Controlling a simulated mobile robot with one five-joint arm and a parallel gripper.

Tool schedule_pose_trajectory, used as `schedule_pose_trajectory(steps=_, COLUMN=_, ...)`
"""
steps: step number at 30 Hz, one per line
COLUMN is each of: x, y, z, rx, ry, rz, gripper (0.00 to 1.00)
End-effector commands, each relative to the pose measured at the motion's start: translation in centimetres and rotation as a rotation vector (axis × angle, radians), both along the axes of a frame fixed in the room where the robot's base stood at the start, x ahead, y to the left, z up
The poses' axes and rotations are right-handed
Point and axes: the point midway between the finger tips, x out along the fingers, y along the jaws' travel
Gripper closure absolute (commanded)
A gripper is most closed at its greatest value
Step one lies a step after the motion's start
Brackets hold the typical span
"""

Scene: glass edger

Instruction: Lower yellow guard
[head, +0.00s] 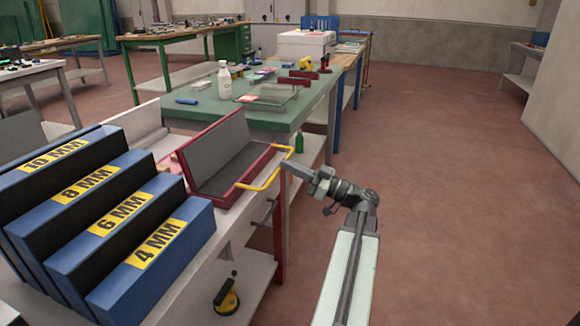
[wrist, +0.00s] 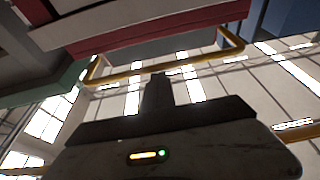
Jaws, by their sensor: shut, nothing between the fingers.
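The yellow guard (head: 272,179) is a bent yellow bar on the near right side of a red-framed box with a grey panel (head: 222,152). The panel stands tilted up. My gripper (head: 287,166) is shut and empty, just right of the yellow bar at about its height. In the wrist view the yellow bar (wrist: 190,65) crosses above the closed fingertips (wrist: 157,78), with the red frame (wrist: 150,38) beyond it. I cannot tell whether the fingertips touch the bar.
Blue blocks (head: 180,240) labelled 4 MM to 10 MM stand at the left. A green-topped table (head: 285,115) with a white bottle (head: 224,80) and tools is behind. A yellow-and-black object (head: 227,297) lies on the lower shelf. The reddish floor (head: 450,180) at right is clear.

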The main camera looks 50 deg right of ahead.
Motion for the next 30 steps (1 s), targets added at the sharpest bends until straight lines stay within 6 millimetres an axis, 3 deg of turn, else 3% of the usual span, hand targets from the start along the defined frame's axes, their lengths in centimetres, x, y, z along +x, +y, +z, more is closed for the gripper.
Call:
schedule_pose_trajectory(steps=2, x=0.2, y=0.2, z=0.4, rx=-0.006, ry=0.016, rz=0.005, gripper=1.0)
schedule_pose_trajectory(steps=9, x=-0.2, y=0.4, z=5.1, rx=-0.002, ry=-0.003, rz=0.011, gripper=1.0)
schedule_pose_trajectory(steps=11, x=-1.2, y=-0.1, z=3.0, rx=-0.001, ry=-0.004, rz=0.008, gripper=1.0)
schedule_pose_trajectory(steps=18, x=-5.2, y=-1.5, z=0.3, rx=-0.001, ry=-0.005, rz=0.005, gripper=1.0)
schedule_pose_trajectory(steps=24, x=-7.6, y=-2.3, z=-0.9, rx=0.0, ry=-0.005, rz=0.009, gripper=1.0)
schedule_pose_trajectory(steps=30, x=-8.3, y=-2.5, z=-1.1, rx=-0.001, ry=-0.005, rz=0.01, gripper=1.0)
